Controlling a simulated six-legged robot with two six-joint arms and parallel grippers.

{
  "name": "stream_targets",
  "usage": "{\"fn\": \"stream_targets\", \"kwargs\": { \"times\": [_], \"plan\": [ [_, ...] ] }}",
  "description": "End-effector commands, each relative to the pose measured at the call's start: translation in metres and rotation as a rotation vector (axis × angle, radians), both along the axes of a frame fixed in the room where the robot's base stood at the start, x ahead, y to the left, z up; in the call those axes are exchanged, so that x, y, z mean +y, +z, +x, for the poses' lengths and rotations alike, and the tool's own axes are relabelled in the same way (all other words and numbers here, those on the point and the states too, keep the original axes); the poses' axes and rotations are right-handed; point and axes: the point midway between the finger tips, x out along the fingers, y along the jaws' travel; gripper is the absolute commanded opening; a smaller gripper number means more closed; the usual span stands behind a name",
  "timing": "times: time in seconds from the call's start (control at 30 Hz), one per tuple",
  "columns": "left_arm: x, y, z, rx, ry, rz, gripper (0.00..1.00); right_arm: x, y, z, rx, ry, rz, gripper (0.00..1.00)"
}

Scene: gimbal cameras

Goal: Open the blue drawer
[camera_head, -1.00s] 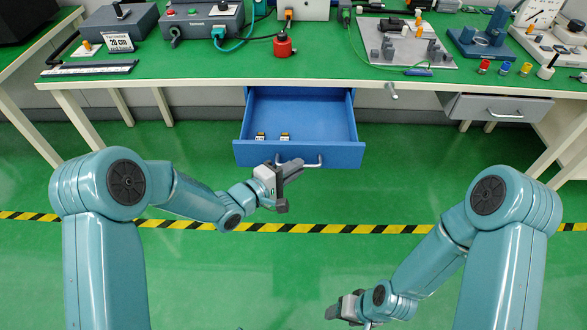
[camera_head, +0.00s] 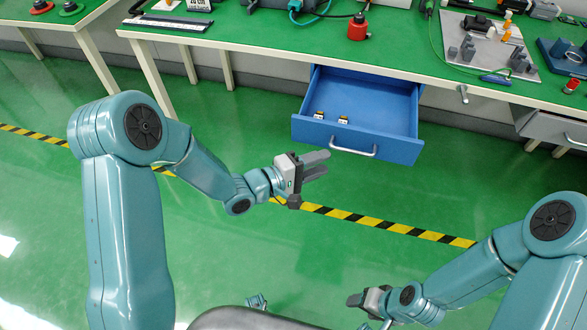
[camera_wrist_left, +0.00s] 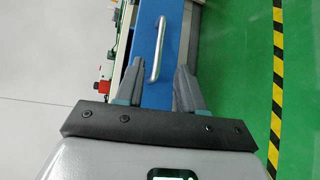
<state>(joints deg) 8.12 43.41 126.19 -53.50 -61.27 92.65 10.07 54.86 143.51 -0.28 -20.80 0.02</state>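The blue drawer (camera_head: 368,140) is pulled out from under the green-topped bench, with its inside showing. Its silver handle (camera_head: 353,152) is on the front face. In the left wrist view, the handle (camera_wrist_left: 156,50) lies ahead of and between the finger lines, against the blue front (camera_wrist_left: 152,90). My left gripper (camera_head: 325,163) is in front of the drawer, left of the handle and apart from it. In the left wrist view its fingers (camera_wrist_left: 158,72) are spread and empty. My right gripper (camera_head: 362,302) is low near my body, far from the drawer; its opening is unclear.
Two small yellow-and-black items (camera_head: 331,118) lie in the drawer. A grey drawer (camera_head: 556,130) is at the right under the bench (camera_head: 300,45). A red object (camera_head: 358,28) and several devices stand on the bench. The green floor in front, with a striped tape line (camera_head: 395,226), is clear.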

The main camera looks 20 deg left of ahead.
Motion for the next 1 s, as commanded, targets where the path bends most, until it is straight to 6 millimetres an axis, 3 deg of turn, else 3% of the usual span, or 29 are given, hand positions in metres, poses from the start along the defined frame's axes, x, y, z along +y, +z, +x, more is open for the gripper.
{"fn": "stream_targets", "kwargs": {
  "times": [0.2,0.37,1.0],
  "plan": [
    [0.038,0.008,-0.035,0.001,0.004,0.001,0.38,0.0,0.006,0.0,0.0,0.0,0.0,0.61],
    [0.052,0.011,-0.049,0.001,0.002,0.0,0.38,0.0,0.008,0.0,0.0,0.0,0.0,0.61],
    [0.055,0.011,-0.054,-0.001,-0.002,0.0,0.38,0.0,0.008,0.0,0.0,0.0,0.0,0.61]
  ]
}}
